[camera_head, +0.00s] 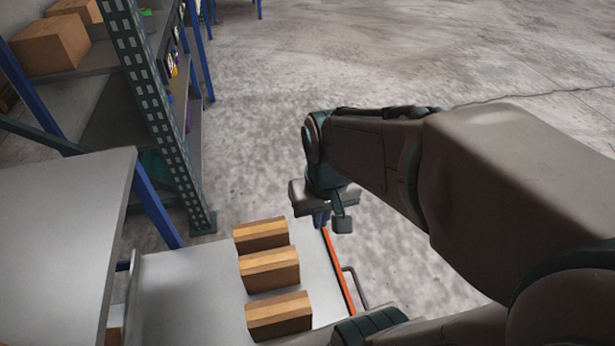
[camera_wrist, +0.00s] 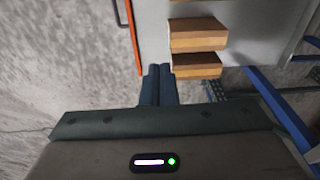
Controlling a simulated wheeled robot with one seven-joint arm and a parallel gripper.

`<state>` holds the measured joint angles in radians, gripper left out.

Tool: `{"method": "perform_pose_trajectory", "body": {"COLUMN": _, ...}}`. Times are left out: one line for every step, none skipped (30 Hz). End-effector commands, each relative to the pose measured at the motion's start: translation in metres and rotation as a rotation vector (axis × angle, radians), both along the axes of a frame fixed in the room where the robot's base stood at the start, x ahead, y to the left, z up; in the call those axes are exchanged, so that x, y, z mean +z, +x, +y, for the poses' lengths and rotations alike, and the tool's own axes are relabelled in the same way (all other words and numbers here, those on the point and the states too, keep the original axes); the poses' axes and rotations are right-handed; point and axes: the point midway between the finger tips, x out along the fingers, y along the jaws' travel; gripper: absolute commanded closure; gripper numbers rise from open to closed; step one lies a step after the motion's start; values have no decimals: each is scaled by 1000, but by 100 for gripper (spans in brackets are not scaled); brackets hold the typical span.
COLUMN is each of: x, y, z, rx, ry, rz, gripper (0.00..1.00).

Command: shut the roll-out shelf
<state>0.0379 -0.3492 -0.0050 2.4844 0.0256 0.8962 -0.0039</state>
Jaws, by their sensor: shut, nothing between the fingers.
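The roll-out shelf (camera_head: 185,285) is pulled out from the rack, a pale grey deck with an orange front edge (camera_head: 338,272) and a dark bar handle (camera_head: 356,288) on its outer side. The deck (camera_wrist: 225,15), orange edge (camera_wrist: 133,40) and handle (camera_wrist: 121,12) also show in the wrist view. My gripper (camera_head: 321,220) is shut and empty, near the far end of the orange edge and away from the handle. In the wrist view its fingertips (camera_wrist: 158,68) are close to a carton; I cannot tell whether they touch anything. My arm hides part of the shelf's near end.
Cartons stand in a row on the deck: far (camera_head: 262,236), middle (camera_head: 270,270) and near (camera_head: 279,316). A fixed upper shelf (camera_head: 65,225) is at the left. A green perforated upright (camera_head: 150,110) and blue posts stand behind. The concrete floor (camera_head: 420,60) beyond is clear.

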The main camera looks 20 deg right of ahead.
Motion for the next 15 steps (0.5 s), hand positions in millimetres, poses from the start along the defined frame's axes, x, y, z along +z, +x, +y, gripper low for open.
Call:
{"method": "perform_pose_trajectory", "body": {"x": -3, "y": 6, "z": -4, "rx": -48, "ry": 17, "rz": 19, "gripper": 100}}
{"method": "perform_pose_trajectory", "body": {"x": -6, "y": 11, "z": -7, "rx": -83, "ry": 29, "rz": 30, "gripper": 100}}
{"method": "perform_pose_trajectory", "body": {"x": -10, "y": 18, "z": -11, "rx": -132, "ry": 47, "rz": 44, "gripper": 100}}
{"method": "perform_pose_trajectory", "body": {"x": -14, "y": 23, "z": -15, "rx": -175, "ry": 63, "rz": 57, "gripper": 100}}
{"method": "perform_pose_trajectory", "body": {"x": -18, "y": 29, "z": -19, "rx": -218, "ry": 79, "rz": 70, "gripper": 100}}
{"method": "perform_pose_trajectory", "body": {"x": -24, "y": 37, "z": -25, "rx": -278, "ry": 100, "rz": 86, "gripper": 100}}
{"method": "perform_pose_trajectory", "body": {"x": -30, "y": 42, "z": -30, "rx": -325, "ry": 117, "rz": 98, "gripper": 100}}
{"method": "perform_pose_trajectory", "body": {"x": -35, "y": 47, "z": -34, "rx": -371, "ry": 132, "rz": 112, "gripper": 100}}
{"method": "perform_pose_trajectory", "body": {"x": -43, "y": 54, "z": -41, "rx": -433, "ry": 152, "rz": 127, "gripper": 100}}
{"method": "perform_pose_trajectory", "body": {"x": -49, "y": 59, "z": -46, "rx": -479, "ry": 168, "rz": 138, "gripper": 100}}
{"method": "perform_pose_trajectory", "body": {"x": -55, "y": 64, "z": -52, "rx": -526, "ry": 182, "rz": 150, "gripper": 100}}
{"method": "perform_pose_trajectory", "body": {"x": -64, "y": 70, "z": -60, "rx": -589, "ry": 200, "rz": 166, "gripper": 100}}
{"method": "perform_pose_trajectory", "body": {"x": -70, "y": 74, "z": -66, "rx": -636, "ry": 214, "rz": 176, "gripper": 100}}
{"method": "perform_pose_trajectory", "body": {"x": -78, "y": 77, "z": -73, "rx": -685, "ry": 227, "rz": 188, "gripper": 100}}
{"method": "perform_pose_trajectory", "body": {"x": -87, "y": 81, "z": -81, "rx": -749, "ry": 244, "rz": 203, "gripper": 100}}
